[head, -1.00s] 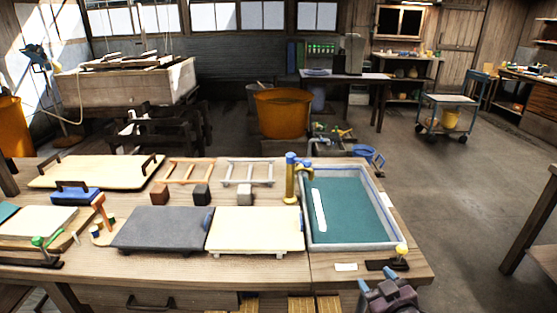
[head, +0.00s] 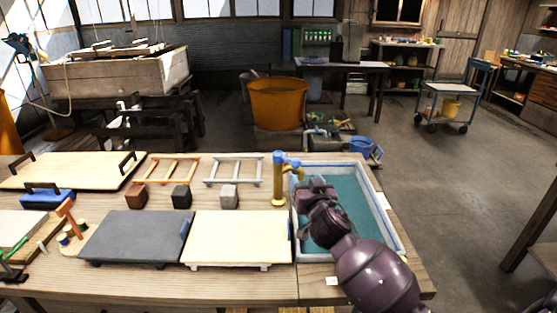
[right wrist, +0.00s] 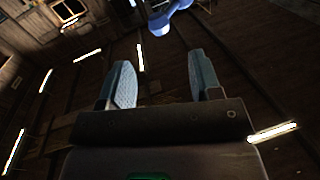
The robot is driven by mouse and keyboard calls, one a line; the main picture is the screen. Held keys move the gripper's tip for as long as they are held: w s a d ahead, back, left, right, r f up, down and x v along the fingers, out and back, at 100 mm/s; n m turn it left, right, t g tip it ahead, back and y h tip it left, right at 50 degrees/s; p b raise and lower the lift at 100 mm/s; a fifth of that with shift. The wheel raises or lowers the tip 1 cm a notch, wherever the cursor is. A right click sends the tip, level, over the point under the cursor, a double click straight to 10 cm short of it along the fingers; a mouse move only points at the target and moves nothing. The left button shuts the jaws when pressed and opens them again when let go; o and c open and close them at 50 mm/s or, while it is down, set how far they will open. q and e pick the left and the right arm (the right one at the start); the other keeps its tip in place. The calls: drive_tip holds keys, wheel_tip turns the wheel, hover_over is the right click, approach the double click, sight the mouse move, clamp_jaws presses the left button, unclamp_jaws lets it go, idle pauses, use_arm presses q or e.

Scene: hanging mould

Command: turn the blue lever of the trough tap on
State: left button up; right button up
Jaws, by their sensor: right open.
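The trough tap (head: 278,185) is a yellow post at the left rim of the trough, with a spout reaching over it. Its blue lever (head: 287,160) sits on top and points to the right. My right gripper (head: 314,186) is over the trough, just right of the tap and nearer to me than the lever. In the right wrist view, my right gripper (right wrist: 162,82) is open and empty. The blue lever (right wrist: 168,17) shows beyond the fingertips at the top edge, apart from them. My left gripper is not in view.
The trough (head: 385,215) has a pale rim and a teal inside, partly hidden by my right arm. A cream board (head: 238,237) and a grey board (head: 135,236) lie to the left. Small blocks and two frames lie behind them on the table.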

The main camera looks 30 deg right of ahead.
sight(297, 166)
drive_tip(key=shift+m, duration=0.5)
drive_tip(key=b+x, duration=0.1)
drive_tip(key=x, duration=0.8)
drive_tip(key=shift+f, duration=0.1)
drive_tip(key=shift+w+d, duration=0.3)
drive_tip(key=shift+w, duration=0.3)
